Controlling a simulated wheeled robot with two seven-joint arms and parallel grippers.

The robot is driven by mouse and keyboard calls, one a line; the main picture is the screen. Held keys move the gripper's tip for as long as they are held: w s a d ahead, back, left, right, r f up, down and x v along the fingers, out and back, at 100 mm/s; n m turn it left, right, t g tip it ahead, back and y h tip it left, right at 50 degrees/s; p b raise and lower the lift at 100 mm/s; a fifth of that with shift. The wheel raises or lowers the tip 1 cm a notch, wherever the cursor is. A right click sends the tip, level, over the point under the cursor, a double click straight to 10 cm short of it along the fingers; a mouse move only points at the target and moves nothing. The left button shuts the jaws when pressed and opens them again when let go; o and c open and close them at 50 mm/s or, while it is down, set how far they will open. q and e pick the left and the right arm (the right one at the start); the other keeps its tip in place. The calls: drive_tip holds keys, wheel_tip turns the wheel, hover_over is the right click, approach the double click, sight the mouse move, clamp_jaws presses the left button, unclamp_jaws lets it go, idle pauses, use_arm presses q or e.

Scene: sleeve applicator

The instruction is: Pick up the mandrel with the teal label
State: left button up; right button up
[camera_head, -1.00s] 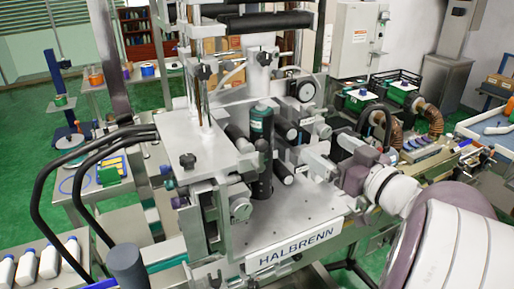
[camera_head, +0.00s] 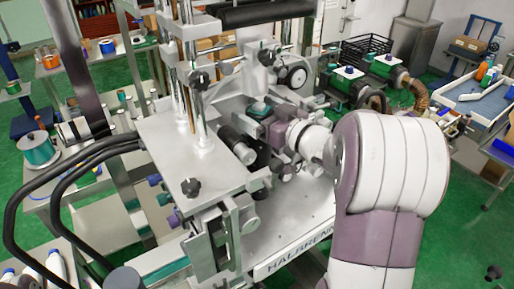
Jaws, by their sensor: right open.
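The mandrel with the teal label (camera_head: 259,107) is a dark upright cylinder on the machine's metal plate. Its teal upper part shows, and much of its body is hidden behind my right gripper and wrist. My right gripper (camera_head: 260,124) is at the mandrel's upper body, coming in from the right. It is open; the fingers are small and partly hidden, so I cannot tell whether they touch the mandrel. My left gripper is out of view.
The HALBRENN machine's plate (camera_head: 292,225) is bare at the front. A dark cylindrical part with a grey end (camera_head: 237,145) is close left of the mandrel.

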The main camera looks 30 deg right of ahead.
drive_tip(key=shift+x, duration=1)
drive_tip(key=shift+s+d+r, duration=0.1)
drive_tip(key=shift+s, duration=0.1)
drive_tip(key=shift+w, duration=0.1)
clamp_jaws()
drive_tip(key=shift+r, duration=0.15)
